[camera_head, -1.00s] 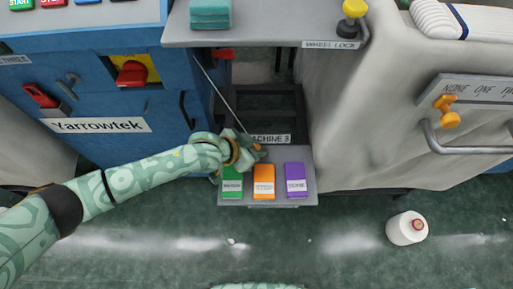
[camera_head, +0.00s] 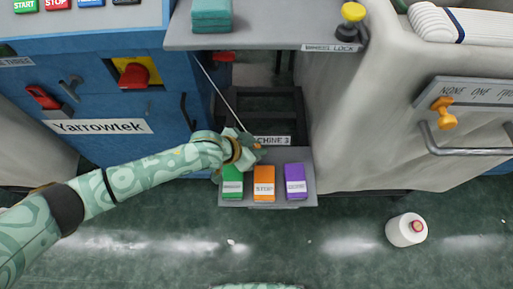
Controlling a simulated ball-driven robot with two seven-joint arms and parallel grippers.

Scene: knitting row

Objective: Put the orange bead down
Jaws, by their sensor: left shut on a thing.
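My left gripper (camera_head: 252,151) reaches in from the left and is above the back left part of a small grey shelf (camera_head: 308,160). It is shut on the orange bead (camera_head: 258,146), of which only a small orange bit shows at the fingertips. The gripper hides the rest of the bead, and I cannot tell whether it touches the shelf. My right gripper is not in view.
Green (camera_head: 232,181), orange (camera_head: 264,184) and purple (camera_head: 295,181) labelled blocks stand in a row on the shelf, just in front of the gripper. A "MACHINE 3" sign (camera_head: 272,140) is behind. A white container (camera_head: 406,230) stands on the floor at right.

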